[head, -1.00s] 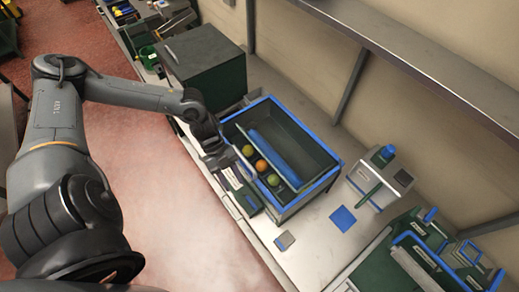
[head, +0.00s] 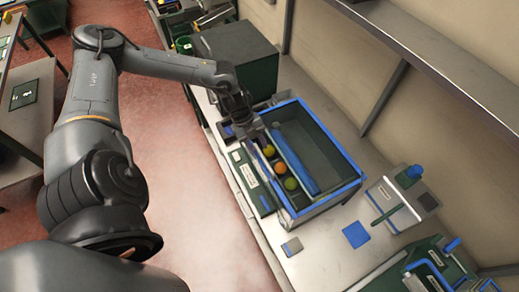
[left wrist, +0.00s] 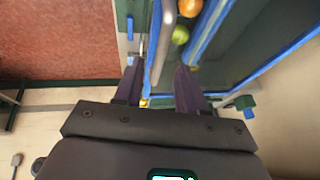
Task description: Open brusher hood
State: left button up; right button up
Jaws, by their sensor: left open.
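The brusher is a dark green, blue-rimmed box (head: 345,160) on the bench, with a long blue roller (head: 292,158) inside. A yellow-green ball (head: 268,150), an orange (head: 278,168) and a green ball (head: 291,184) lie in a row beside the roller. My right gripper is not in view.
A dark green cabinet (head: 243,60) stands behind the gripper. A metal shelf (head: 430,60) overhangs the wall side. The floor in front is clear.

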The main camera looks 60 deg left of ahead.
aim_at(262, 155)
pick_arm(q)
jog(key=shift+x, duration=1.55)
jog(key=shift+c, duration=0.3)
grip_shut()
